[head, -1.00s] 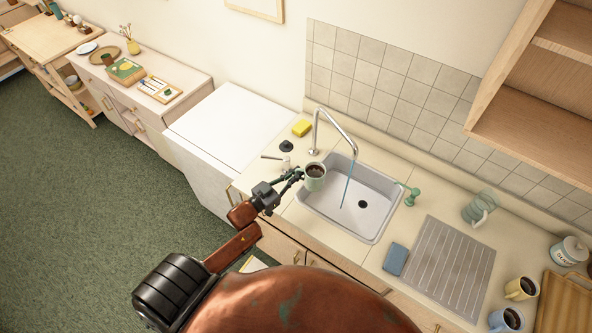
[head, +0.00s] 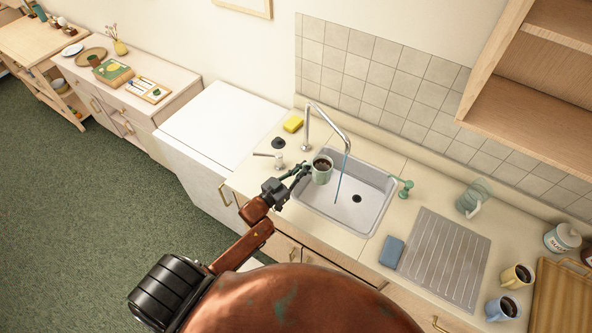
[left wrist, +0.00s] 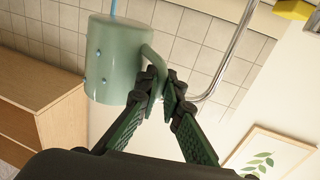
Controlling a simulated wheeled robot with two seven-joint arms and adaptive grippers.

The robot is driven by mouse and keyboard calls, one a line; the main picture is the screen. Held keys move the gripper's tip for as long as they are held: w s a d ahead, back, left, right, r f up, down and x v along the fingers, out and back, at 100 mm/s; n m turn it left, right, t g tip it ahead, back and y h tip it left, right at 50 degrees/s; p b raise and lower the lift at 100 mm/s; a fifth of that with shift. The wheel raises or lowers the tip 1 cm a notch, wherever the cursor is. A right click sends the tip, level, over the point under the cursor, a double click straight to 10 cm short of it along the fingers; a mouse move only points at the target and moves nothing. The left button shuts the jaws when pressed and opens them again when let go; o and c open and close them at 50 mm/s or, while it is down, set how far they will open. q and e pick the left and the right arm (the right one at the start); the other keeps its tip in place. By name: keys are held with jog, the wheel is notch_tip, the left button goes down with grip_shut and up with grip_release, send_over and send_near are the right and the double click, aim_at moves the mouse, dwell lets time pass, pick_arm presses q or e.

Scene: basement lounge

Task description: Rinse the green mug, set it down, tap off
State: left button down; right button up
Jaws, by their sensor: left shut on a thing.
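The green mug (head: 322,172), with dark liquid inside, is above the left part of the sink basin (head: 372,224). My left gripper (head: 301,172) is shut on its handle; the left wrist view shows the fingers (left wrist: 162,92) closed there and spots on the mug's side (left wrist: 115,65). The tap (head: 330,112) is running. Its blue stream (head: 338,187) falls just right of the mug in the head view. In the left wrist view the stream (left wrist: 113,8) meets the mug's top edge; whether it enters is unclear. A lever (head: 266,154) stands left of the basin. My right gripper is out of view.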

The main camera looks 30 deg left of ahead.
pick_arm(q)
jog(key=w+d, duration=0.1)
jog(key=w, duration=0.1)
jog(key=w+d, duration=0.2)
jog(key=w+d+b, duration=0.1)
jog(key=w+d, duration=0.1)
jog(key=shift+w, duration=0.25)
jog(key=shift+w+d+r, duration=0.1)
jog(key=shift+w+d, duration=0.05)
jog(key=shift+w, duration=0.1)
dwell(0.7)
jog(key=p, duration=0.3)
send_near(321, 163)
jog(key=w+a, duration=0.2)
jog(key=a, duration=0.1)
jog(key=shift+w+a+r, duration=0.1)
jog(key=shift+w+a, duration=0.2)
jog(key=shift+w, duration=0.1)
